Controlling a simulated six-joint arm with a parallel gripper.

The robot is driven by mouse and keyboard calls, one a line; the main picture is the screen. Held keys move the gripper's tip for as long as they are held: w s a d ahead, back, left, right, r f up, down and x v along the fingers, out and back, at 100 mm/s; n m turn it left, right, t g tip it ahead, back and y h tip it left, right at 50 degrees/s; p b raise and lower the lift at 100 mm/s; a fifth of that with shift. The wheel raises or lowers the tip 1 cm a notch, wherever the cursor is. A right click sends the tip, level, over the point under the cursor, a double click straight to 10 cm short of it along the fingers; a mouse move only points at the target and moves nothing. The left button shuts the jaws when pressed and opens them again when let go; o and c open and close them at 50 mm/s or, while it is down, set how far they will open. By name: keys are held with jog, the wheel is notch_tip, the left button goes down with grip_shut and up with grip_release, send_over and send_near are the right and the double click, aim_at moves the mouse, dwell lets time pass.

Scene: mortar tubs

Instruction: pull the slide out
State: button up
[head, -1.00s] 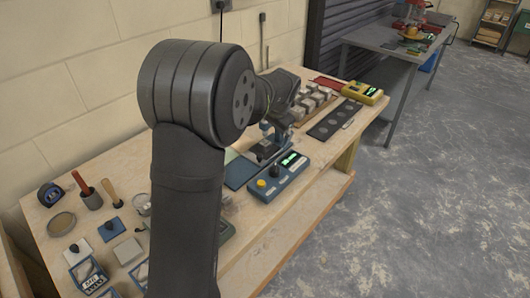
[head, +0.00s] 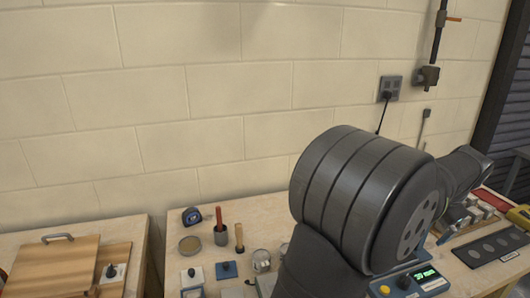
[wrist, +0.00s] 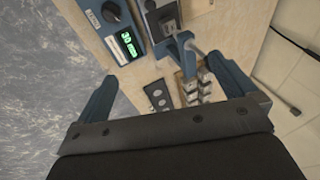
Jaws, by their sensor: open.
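In the wrist view my gripper (wrist: 160,68) is open, with its two blue fingers wide apart and nothing held between them. Beyond the fingertips stands a blue and grey device (wrist: 166,22) with a blue clamp-like arm and a pale rod. I cannot make out which part is the slide. Beside it is a blue control box (wrist: 121,30) with a black knob and a lit green display; the box also shows in the head view (head: 408,284). In the head view my arm hides most of the device and my gripper.
Grey blocks (wrist: 195,88) and a dark strip with round spots (wrist: 158,96) lie on the bench near the fingers. In the head view, a tape measure (head: 191,216), a red-handled tool in a pot (head: 221,234) and a wooden board (head: 70,265) stand to the left.

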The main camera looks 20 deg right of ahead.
jog(key=c, duration=1.2)
jog(key=w+a+f+n+h, duration=0.15)
jog(key=a+f+n, duration=0.3)
jog(key=n, duration=0.45)
jog(key=shift+c, duration=0.2)
jog(key=shift+g+y, duration=0.25)
jog(key=shift+g, duration=0.15)
jog(key=x, duration=1.6)
jog(key=shift+w+a+f, duration=0.15)
jog(key=shift+w+f, duration=0.15)
jog(key=shift+w, duration=0.05)
jog(key=shift+c, duration=0.4)
